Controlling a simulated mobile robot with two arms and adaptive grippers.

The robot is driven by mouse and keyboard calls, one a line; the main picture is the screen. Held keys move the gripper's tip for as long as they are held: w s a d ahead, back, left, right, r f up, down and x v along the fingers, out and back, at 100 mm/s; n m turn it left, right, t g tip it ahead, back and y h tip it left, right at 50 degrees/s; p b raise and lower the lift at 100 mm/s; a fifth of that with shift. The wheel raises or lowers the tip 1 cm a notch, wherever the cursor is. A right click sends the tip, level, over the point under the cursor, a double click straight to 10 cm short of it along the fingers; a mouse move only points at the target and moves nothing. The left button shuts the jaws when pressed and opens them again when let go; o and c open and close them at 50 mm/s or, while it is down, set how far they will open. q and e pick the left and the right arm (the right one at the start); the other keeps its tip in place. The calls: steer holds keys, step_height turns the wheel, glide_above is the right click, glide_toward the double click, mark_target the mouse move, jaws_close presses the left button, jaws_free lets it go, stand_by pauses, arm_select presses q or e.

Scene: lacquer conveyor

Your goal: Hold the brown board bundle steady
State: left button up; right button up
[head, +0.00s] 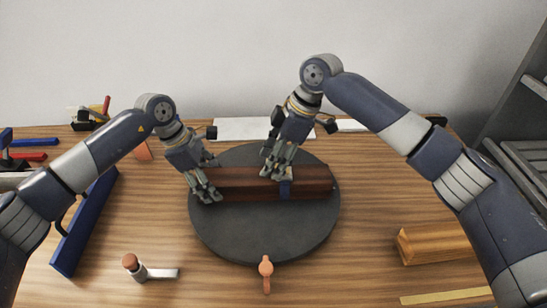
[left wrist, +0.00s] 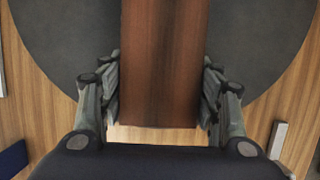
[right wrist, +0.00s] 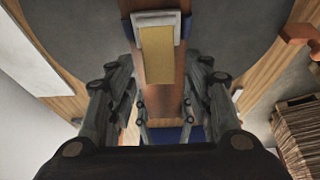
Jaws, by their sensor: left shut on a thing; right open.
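The brown board bundle (head: 316,182) lies flat across a round dark turntable (head: 262,238). My left gripper (head: 207,190) is shut on the bundle's left end; in the left wrist view its fingers press both sides of the bundle (left wrist: 164,60). My right gripper (head: 278,172) is over the bundle right of its middle. In the right wrist view its fingers (right wrist: 158,100) stand apart on either side of the bundle (right wrist: 180,95). A pale bracket with a tan strip (right wrist: 157,55) sits on the bundle there. A small blue piece (head: 285,188) shows on the bundle's front side.
A long blue rail (head: 84,225) stands at left. A brown-capped metal tool (head: 148,271) and an orange-handled item (head: 266,270) lie in front. A wooden block (head: 432,245) and a yellow strip (head: 446,296) lie at right. A white sheet (head: 240,128) lies behind the turntable.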

steer(key=c, duration=1.1)
steer(key=shift+a+f+h, duration=0.25)
steer(key=shift+a+h, duration=0.15)
steer(key=shift+h, duration=0.3)
steer(key=shift+a+f+h, duration=0.1)
steer(key=shift+f+h, duration=0.2)
steer(key=shift+h, duration=0.4)
steer(key=o, duration=1.1)
step_height(320, 180, up, 12)
steer(key=d, duration=0.1)
steer(key=shift+d, duration=0.35)
